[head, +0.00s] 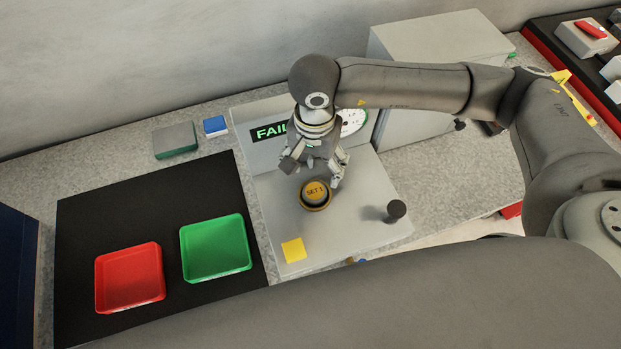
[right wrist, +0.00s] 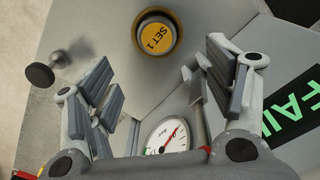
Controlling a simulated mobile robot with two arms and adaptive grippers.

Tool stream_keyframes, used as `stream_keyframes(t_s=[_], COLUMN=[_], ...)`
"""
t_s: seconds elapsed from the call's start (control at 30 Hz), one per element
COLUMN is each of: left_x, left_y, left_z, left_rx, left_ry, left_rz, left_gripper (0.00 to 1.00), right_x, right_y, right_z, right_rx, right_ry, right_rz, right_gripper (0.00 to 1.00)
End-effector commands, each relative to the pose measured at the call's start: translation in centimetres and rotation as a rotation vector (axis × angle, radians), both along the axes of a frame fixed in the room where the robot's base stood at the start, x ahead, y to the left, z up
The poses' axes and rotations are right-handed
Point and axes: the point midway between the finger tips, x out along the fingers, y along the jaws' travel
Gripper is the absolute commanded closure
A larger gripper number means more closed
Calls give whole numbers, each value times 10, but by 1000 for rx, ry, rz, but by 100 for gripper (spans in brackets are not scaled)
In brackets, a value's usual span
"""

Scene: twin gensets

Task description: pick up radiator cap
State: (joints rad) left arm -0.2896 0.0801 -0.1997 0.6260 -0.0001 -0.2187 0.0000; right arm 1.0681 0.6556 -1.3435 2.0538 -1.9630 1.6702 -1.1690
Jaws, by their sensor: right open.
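The radiator cap (head: 315,194) is a round yellow-orange cap marked "SET 1". It sits on the grey test panel (head: 365,224) in the head view, and it also shows at the top of the right wrist view (right wrist: 157,37). My right gripper (head: 314,168) is open above and just behind the cap in the head view. In the right wrist view its two fingers (right wrist: 160,85) are spread apart, with the cap beyond the fingertips and nothing between them. My left gripper is not in view.
A display reading "FAIL" (head: 268,131) and a dial gauge (head: 354,121) stand behind the cap. A dark knob (head: 396,209) sticks up to its right. A yellow square (head: 293,250) lies in front. Red (head: 129,278) and green (head: 215,248) trays sit on a black mat (head: 150,205) at left.

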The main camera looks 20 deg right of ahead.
Motion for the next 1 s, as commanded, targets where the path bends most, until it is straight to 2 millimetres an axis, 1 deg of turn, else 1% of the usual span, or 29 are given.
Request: stream_keyframes(t_s=[0.03, 0.2, 0.3, 0.4, 0.47, 0.53, 0.73, 0.83, 1.0], left_x=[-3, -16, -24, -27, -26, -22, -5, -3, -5], left_y=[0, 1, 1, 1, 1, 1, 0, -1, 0], left_z=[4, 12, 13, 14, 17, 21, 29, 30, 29], left_rx=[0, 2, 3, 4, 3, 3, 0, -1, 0], left_ry=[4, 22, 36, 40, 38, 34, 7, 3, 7], left_rz=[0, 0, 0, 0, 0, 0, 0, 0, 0], left_gripper=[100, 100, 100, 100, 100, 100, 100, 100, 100], right_x=[-2, -2, -1, -2, -2, -2, -2, -2, -2], right_y=[0, 0, 0, 0, 0, 0, 0, 0, 0], right_z=[-6, -33, -43, -49, -55, -65, -94, -100, -102], right_rx=[0, 0, 0, 0, -1, 0, 1, 0, 1], right_ry=[6, 5, 3, 4, 4, 6, 4, 2, 1], right_rz=[-1, -1, 0, 0, -1, -1, -1, 2, 2], right_gripper=[24, 24, 24, 24, 24, 24, 24, 24, 24])
